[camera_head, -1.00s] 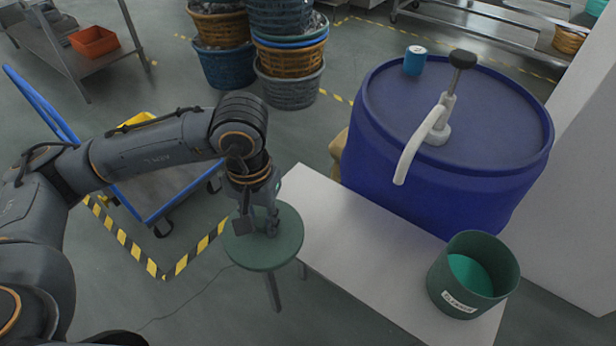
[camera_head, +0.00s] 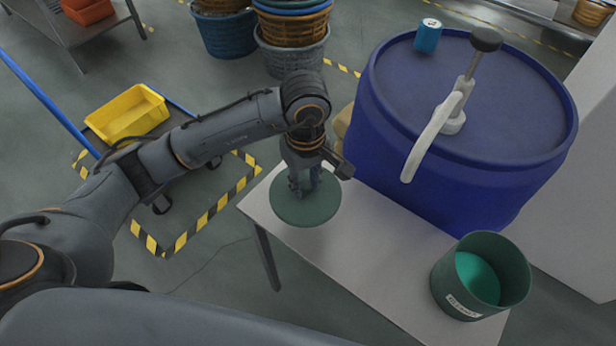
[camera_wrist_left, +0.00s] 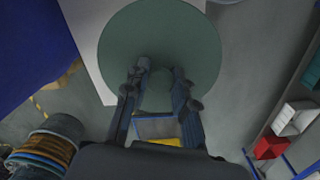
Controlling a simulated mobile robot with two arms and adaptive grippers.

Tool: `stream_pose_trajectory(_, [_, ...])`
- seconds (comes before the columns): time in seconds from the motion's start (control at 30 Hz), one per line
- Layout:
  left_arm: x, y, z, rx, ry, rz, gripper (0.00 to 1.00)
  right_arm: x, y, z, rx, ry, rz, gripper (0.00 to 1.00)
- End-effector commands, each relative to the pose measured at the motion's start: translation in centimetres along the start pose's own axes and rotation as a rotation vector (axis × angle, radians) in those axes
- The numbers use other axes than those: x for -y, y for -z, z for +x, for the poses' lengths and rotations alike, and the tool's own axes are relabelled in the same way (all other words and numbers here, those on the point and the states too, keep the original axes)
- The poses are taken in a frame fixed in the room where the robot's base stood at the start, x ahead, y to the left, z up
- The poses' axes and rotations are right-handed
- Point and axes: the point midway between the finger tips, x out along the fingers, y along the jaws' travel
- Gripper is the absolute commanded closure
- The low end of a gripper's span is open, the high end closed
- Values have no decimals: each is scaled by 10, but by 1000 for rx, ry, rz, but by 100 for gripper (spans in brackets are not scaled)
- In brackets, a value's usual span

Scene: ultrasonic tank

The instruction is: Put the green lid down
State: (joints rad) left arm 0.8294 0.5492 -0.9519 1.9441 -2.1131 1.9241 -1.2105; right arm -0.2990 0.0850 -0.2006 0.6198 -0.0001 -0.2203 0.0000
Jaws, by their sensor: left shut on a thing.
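The round green lid (camera_head: 318,212) is over the left end of the white table in the head view. My left gripper (camera_head: 303,188) is above the lid, shut on the part at its middle. The left wrist view shows the lid (camera_wrist_left: 160,35) between and beyond the two fingers (camera_wrist_left: 159,80). I cannot tell whether the lid touches the table. The green tub (camera_head: 508,262) stands open at the table's right end, with a white label and turquoise contents. My right gripper is not in view.
The white table (camera_head: 375,250) is clear between lid and tub. A large blue drum (camera_head: 430,150) with a pump (camera_head: 460,105) and a blue can (camera_head: 428,36) on top stands behind it. A yellow bin (camera_head: 127,113) is on a cart at left.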

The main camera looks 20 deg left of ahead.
Motion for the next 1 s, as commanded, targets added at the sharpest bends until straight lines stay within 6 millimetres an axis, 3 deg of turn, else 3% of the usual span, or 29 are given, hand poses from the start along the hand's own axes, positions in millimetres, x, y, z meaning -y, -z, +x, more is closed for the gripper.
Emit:
stream_pose_trajectory(0.13, [-18, 27, 12, 3, 3, -3, 100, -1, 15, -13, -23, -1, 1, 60])
stream_pose_trajectory(0.4, [-38, 56, 57, 2, 0, 1, 100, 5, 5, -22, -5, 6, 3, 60])
stream_pose_trajectory(0.67, [-45, 68, 74, 1, 2, 2, 100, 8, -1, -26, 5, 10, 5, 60])
stream_pose_trajectory(0.83, [-45, 67, 98, 3, 0, 2, 100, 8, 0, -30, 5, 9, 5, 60])
stream_pose_trajectory(1.0, [-45, 67, 104, 0, -2, 4, 100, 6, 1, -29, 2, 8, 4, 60])
